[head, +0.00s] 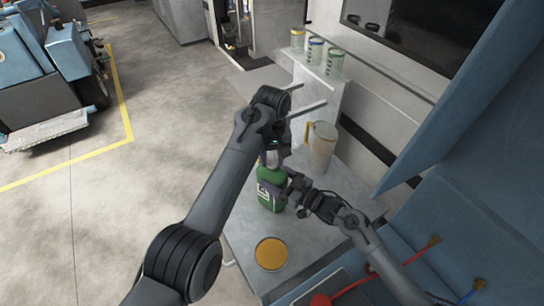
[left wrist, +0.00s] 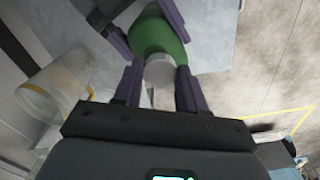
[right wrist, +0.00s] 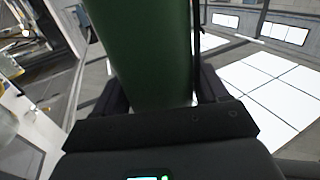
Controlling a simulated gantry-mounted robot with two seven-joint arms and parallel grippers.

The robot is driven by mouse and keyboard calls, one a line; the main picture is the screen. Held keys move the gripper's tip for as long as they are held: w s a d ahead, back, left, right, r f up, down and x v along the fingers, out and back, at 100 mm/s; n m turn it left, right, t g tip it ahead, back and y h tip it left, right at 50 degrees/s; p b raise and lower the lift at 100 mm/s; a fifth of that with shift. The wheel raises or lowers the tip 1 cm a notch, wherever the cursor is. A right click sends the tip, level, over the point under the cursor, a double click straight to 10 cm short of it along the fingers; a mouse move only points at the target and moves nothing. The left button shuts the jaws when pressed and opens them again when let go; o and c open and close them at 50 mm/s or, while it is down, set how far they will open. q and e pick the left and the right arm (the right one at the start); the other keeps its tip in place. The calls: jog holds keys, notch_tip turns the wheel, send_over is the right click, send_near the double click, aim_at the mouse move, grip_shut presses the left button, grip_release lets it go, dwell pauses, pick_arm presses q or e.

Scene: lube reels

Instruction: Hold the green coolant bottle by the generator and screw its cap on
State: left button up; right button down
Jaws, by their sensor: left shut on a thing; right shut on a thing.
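The green coolant bottle (head: 268,192) stands upright on the grey bench top (head: 240,235). My right gripper (head: 288,192) is shut on its body from the right side. In the right wrist view the green bottle body (right wrist: 152,50) fills the space between the fingers. My left gripper (head: 274,152) is above the bottle, shut on the pale cap. In the left wrist view the cap (left wrist: 160,72) is between the purple fingers, in line with the green bottle shoulder (left wrist: 155,35). The fingers and arm hide much of the bottle's neck, and I cannot tell how far the cap is threaded.
A clear pitcher with a tan handle (head: 322,148) stands close behind the bottle. A round orange-tan dish (head: 271,254) lies in front of it. A blue panel (head: 450,100) is at the right.

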pick_arm(q)
jog(key=shift+c, duration=1.1)
jog(key=m, duration=0.8)
jog(key=shift+m, duration=0.4)
jog(key=o, duration=1.1)
jog(key=shift+o, duration=0.2)
jog(key=shift+r, duration=2.25)
jog(key=shift+o, duration=0.2)
jog(key=shift+a, duration=0.1)
